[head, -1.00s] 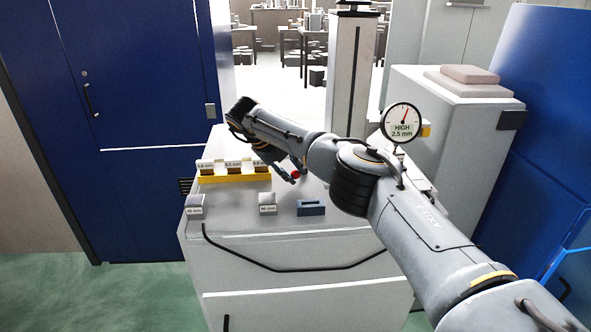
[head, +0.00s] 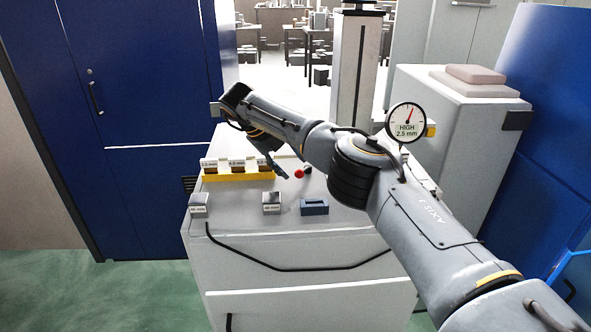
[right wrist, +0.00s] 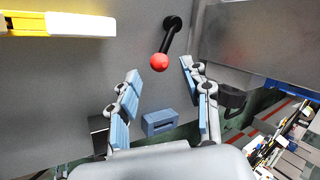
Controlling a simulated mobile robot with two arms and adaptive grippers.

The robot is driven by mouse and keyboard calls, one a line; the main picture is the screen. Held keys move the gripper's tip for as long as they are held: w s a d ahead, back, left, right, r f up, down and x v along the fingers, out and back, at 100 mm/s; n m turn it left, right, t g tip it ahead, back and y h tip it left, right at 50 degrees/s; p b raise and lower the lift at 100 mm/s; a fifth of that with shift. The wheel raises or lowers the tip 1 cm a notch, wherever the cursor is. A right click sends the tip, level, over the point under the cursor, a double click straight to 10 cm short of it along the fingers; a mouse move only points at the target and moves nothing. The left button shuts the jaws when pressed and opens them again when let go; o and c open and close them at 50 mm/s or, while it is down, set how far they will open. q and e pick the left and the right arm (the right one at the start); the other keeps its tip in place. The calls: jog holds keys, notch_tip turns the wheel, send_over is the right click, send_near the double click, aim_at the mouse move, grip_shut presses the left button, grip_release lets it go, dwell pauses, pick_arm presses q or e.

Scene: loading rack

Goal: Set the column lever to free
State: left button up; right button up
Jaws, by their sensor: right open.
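The column lever is a black rod with a red ball knob (head: 299,174) on top of the grey cabinet (head: 250,205). In the right wrist view its black rod (right wrist: 170,38) runs from a round black pivot down and left to the red knob (right wrist: 159,62). My right gripper (head: 281,173) is just left of the knob in the head view. In the right wrist view its blue-padded fingers (right wrist: 160,73) are spread, with the knob seen between their tips and no clear contact. Lettering for the lever's positions is not visible. My left gripper is not in view.
A yellow rack (head: 237,177) with labelled blocks stands left on the cabinet top. Grey blocks (head: 271,203) and a blue slotted block (head: 314,207) lie near the front. A dial gauge (head: 406,122) reads HIGH 2.5 mm. A tall column (head: 354,70) rises behind.

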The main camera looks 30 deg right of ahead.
jog(key=v, duration=0.8)
jog(key=shift+a, duration=0.2)
jog(key=shift+r, duration=0.2)
